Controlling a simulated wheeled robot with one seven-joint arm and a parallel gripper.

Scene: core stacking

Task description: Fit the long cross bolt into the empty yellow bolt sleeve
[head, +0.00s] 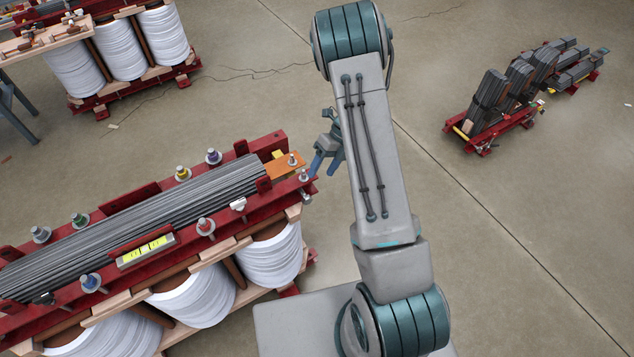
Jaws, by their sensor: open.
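My gripper (328,161) hangs just beyond the right end of the near red frame, partly behind my arm. Its blue fingers are apart, with nothing visible between them. I cannot tell which of these is the empty yellow sleeve. Upright bolt-like parts stand at that end, one on the block (292,160) and one at the near corner (304,175). I cannot make out the long cross bolt for certain.
The near red frame (262,208) holds a grey laminated stack (150,222) above white coils (205,293). A yellow level (148,251) and several coloured fittings line its beams. Another coil assembly stands back left; a red rack (488,142) stands right. Floor between is clear.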

